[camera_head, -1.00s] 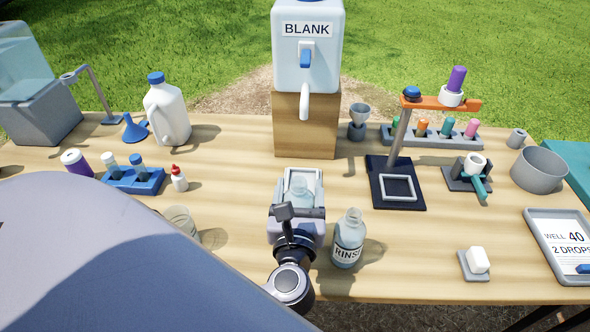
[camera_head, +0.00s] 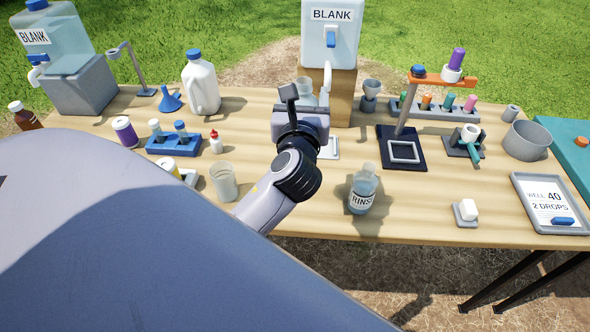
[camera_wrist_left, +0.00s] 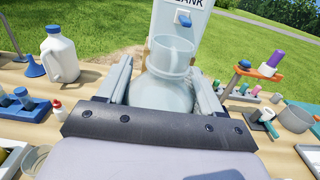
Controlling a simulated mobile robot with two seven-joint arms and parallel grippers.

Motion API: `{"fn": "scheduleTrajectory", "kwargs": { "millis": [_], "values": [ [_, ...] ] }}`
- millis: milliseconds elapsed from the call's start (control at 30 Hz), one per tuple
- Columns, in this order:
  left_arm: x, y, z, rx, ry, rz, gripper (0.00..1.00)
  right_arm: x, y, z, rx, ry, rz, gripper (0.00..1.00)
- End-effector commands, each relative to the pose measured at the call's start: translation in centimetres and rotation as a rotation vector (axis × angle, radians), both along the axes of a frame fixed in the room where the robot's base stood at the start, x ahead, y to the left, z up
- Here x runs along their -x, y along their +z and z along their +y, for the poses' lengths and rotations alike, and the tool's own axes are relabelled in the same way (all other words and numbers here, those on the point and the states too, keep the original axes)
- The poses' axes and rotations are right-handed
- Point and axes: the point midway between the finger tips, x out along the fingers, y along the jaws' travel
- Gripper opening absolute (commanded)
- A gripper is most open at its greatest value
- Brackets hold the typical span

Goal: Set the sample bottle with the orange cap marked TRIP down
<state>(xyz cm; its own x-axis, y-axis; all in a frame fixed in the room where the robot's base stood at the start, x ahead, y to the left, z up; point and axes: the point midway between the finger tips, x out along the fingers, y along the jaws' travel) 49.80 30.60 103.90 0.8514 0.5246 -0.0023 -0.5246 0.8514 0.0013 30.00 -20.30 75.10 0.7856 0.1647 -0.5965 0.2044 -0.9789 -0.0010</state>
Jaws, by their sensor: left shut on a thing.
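My left gripper (camera_head: 303,106) is shut on a clear, open-mouthed bottle (camera_head: 306,90) in front of the wooden block (camera_head: 341,100) of the BLANK dispenser (camera_head: 331,40). In the left wrist view the bottle (camera_wrist_left: 165,88) is upright between the two fingers (camera_wrist_left: 160,88), with no cap on it. Its label is hidden, so I cannot read TRIP on it. A white square frame (camera_head: 331,147) lies on the table, partly behind the gripper. A small orange piece (camera_head: 582,141) lies on the teal surface at the right; I cannot tell whether it is a cap. My right gripper is not in view.
The RINSE bottle (camera_head: 363,190) stands right of my arm and a clear beaker (camera_head: 224,182) stands left of it. A dark stand (camera_head: 402,150) and a grey bowl (camera_head: 527,141) are to the right. The table is bare between the RINSE bottle and the small white block (camera_head: 467,210).

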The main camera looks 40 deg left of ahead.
Motion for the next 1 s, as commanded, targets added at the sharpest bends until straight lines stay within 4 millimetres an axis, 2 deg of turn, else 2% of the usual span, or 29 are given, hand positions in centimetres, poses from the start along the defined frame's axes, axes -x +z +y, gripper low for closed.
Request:
{"fn": "scheduleTrajectory", "kwargs": {
  "millis": [67,167,600,700,900,1000],
  "values": [
    [-0.1,0.3,0.1,0.001,-0.001,-0.004,0.2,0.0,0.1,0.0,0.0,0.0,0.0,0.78],
    [-0.2,-1.0,0.2,-0.001,-0.002,0.0,0.2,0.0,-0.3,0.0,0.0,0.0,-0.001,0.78],
    [-0.2,-12.6,0.1,-0.002,-0.003,0.001,0.2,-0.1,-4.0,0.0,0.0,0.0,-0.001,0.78],
    [-0.2,-14.2,0.1,-0.002,-0.003,-0.001,0.2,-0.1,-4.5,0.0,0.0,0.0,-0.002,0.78],
    [-0.2,-15.7,0.2,0.0,-0.002,-0.002,0.2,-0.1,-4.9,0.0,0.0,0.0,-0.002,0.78],
    [-0.2,-17.4,0.1,-0.002,-0.003,0.0,0.2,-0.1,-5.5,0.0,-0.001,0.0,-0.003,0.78]
  ]
}}
